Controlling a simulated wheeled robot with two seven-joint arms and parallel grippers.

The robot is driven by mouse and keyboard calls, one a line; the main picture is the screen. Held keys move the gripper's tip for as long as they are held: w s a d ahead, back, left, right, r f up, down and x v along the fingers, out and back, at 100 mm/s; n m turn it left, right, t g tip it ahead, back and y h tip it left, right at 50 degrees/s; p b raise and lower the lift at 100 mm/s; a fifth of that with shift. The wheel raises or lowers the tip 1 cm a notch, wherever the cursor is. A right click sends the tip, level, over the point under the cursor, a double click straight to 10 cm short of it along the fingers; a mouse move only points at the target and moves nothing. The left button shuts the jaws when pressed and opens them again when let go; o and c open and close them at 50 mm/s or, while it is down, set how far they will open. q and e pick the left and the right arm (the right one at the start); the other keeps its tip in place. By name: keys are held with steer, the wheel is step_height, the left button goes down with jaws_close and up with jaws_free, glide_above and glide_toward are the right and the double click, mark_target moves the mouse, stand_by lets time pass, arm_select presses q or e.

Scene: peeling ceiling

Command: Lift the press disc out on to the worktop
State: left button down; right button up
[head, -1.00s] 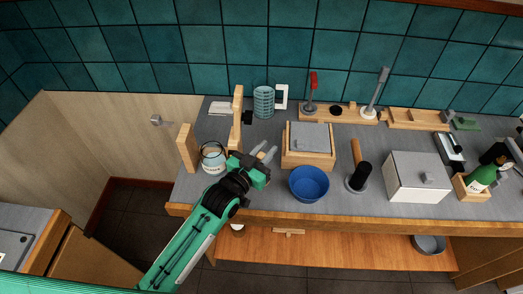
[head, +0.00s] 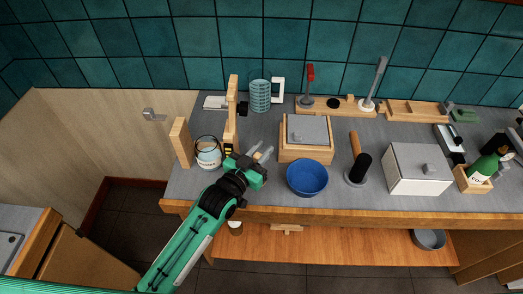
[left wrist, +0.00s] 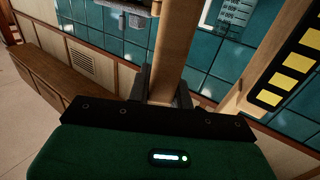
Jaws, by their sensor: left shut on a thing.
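My left gripper (head: 262,153) is over the worktop, between the jar and the wooden box in the head view. In the left wrist view a plain wooden bar (left wrist: 175,50) runs between its dark fingers, and it is shut on it. The bar is not clear in the head view. I cannot make out a press disc for certain. A glass jar (head: 208,152) with pale contents stands left of the gripper. A wooden box (head: 305,155) with a grey plate (head: 308,130) on top stands to the right. My right gripper is not in view.
On the grey worktop (head: 270,200), a wooden upright (head: 232,110) stands behind the jar, with yellow and black stripes low down. A blue bowl (head: 307,177) and a white box (head: 418,168) stand to the right. Bare worktop lies in front of the bowl.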

arm_select(q)
steer(key=shift+f+b, duration=0.8)
steer(key=shift+f, duration=0.9)
steer(key=c, duration=1.2)
jaws_free()
steer(key=shift+s+a+f, duration=0.1)
steer(key=shift+s+a, duration=0.05)
steer(key=shift+s, duration=0.05)
steer(key=shift+b+v, duration=2.15)
steer(key=shift+v, duration=4.5)
